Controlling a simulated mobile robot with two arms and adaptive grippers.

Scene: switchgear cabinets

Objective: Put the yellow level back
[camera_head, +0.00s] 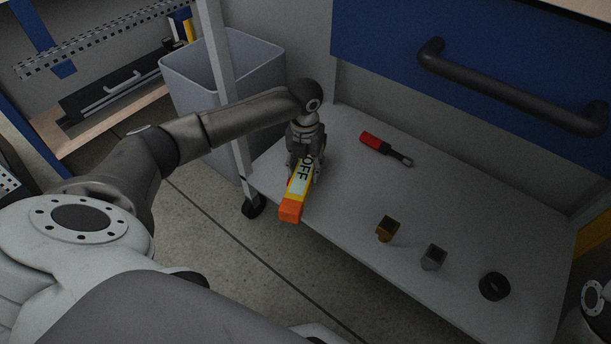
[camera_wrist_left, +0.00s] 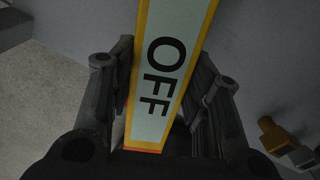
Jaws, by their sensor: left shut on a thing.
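The yellow level (camera_head: 299,182) has an orange end and a pale panel reading OFF. My left gripper (camera_head: 305,163) is shut on it, over the left end of the grey shelf (camera_head: 345,195). In the left wrist view the level (camera_wrist_left: 167,75) lies between the two fingers of the left gripper (camera_wrist_left: 165,95). I cannot tell whether the level touches the shelf. A part of my right arm (camera_head: 594,298) shows at the right edge of the head view; its gripper is out of view.
A red-handled tool (camera_head: 385,148) lies at the shelf's back. A brass-coloured block (camera_head: 387,229), a grey block (camera_head: 433,257) and a black ring (camera_head: 494,286) stand along its front. A grey bin (camera_head: 255,62) and a shelf post (camera_head: 222,75) are at the left. A blue drawer with a dark handle (camera_head: 500,92) overhangs the back.

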